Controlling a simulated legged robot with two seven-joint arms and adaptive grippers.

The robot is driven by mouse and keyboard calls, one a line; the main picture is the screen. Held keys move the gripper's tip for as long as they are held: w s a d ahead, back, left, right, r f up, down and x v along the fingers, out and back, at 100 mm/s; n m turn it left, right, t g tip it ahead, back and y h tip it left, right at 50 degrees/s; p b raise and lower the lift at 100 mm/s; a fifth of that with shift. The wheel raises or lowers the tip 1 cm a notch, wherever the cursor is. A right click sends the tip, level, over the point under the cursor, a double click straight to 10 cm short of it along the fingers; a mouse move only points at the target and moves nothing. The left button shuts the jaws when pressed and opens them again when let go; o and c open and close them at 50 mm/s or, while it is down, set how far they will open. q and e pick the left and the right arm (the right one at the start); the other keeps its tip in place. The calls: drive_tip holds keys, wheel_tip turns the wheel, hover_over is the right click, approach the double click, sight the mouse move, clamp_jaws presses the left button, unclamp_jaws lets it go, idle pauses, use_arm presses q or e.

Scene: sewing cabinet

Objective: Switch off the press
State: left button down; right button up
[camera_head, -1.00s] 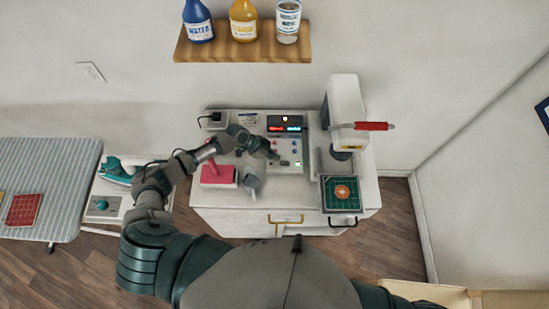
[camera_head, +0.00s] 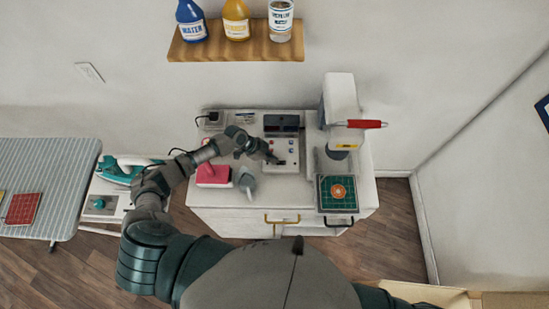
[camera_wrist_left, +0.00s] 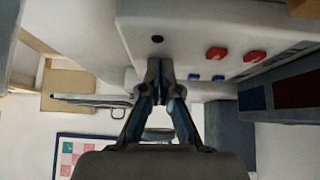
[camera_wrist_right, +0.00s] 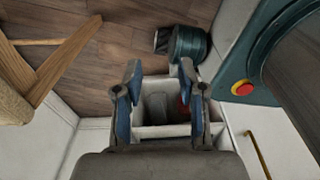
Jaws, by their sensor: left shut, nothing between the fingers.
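The white press (camera_head: 342,100) with a red handle (camera_head: 360,124) stands at the right of the cabinet top. Its control box (camera_head: 290,165) sits to its left, with small red and blue buttons and a dark, unlit display (camera_head: 282,121). My left gripper (camera_head: 273,159) is shut and empty at the front part of the control panel, close to the dark switch there. In the left wrist view, the shut fingertips (camera_wrist_left: 160,65) point at the panel (camera_wrist_left: 190,30); contact cannot be told. My right gripper (camera_wrist_right: 160,75) is open and empty, away from the panel.
The cabinet top (camera_head: 230,205) also holds a pink block (camera_head: 213,175) and a grey item (camera_head: 246,182) beside my left forearm. A green mat with an orange round piece (camera_head: 338,192) lies under the press. An ironing board (camera_head: 45,170) stands left. A bottle shelf (camera_head: 240,50) hangs above.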

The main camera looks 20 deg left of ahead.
use_arm(q)
drive_tip(key=shift+w+a+r, duration=0.15)
drive_tip(key=shift+a+r, duration=0.05)
use_arm(e)
drive_tip(key=shift+r, duration=0.15)
use_arm(q)
drive_tip(key=shift+r, duration=0.25)
drive_tip(key=v, duration=1.1)
drive_tip(key=shift+a, duration=0.35)
use_arm(e)
drive_tip(key=shift+d, duration=0.4)
use_arm(q)
drive_tip(key=shift+d+r, duration=0.15)
drive_tip(key=shift+d, duration=0.05)
use_arm(e)
drive_tip(key=shift+d, duration=0.15)
